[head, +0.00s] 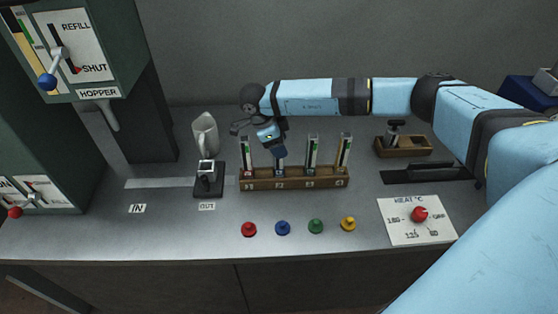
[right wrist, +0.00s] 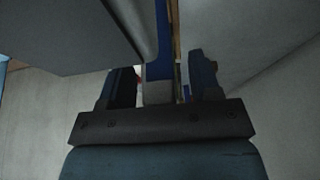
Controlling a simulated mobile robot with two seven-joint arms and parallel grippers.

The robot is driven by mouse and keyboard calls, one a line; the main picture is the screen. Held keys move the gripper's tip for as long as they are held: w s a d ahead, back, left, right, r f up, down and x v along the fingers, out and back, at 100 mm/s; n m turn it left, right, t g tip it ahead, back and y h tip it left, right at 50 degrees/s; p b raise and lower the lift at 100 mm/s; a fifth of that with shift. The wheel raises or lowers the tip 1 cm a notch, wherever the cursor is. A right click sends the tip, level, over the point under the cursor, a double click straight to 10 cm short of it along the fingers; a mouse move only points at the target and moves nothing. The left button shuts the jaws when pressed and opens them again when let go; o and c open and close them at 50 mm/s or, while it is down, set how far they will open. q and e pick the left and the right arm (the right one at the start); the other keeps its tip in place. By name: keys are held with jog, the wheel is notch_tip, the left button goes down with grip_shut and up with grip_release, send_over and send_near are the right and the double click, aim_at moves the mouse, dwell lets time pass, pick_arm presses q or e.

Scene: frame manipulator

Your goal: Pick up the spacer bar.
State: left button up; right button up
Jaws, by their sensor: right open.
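My right gripper (head: 277,153) is over the second place of a wooden rack (head: 318,184), which holds several upright pieces. In the right wrist view, my open right gripper (right wrist: 160,85) has a blue and grey upright piece (right wrist: 158,72) between its fingers. I cannot tell whether the fingers touch it. In the head view the gripper hides the top of this piece (head: 281,169). No label marks a spacer bar, so I cannot tell which thing it is. My left gripper is not in view.
A black stand (head: 208,180) and a grey pitcher (head: 205,135) are left of the rack. Red (head: 249,229), blue (head: 282,227), green (head: 316,226) and yellow (head: 348,224) knobs are in front. A wooden tray (head: 418,150) and a heat dial (head: 419,214) are at right.

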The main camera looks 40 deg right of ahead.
grip_shut()
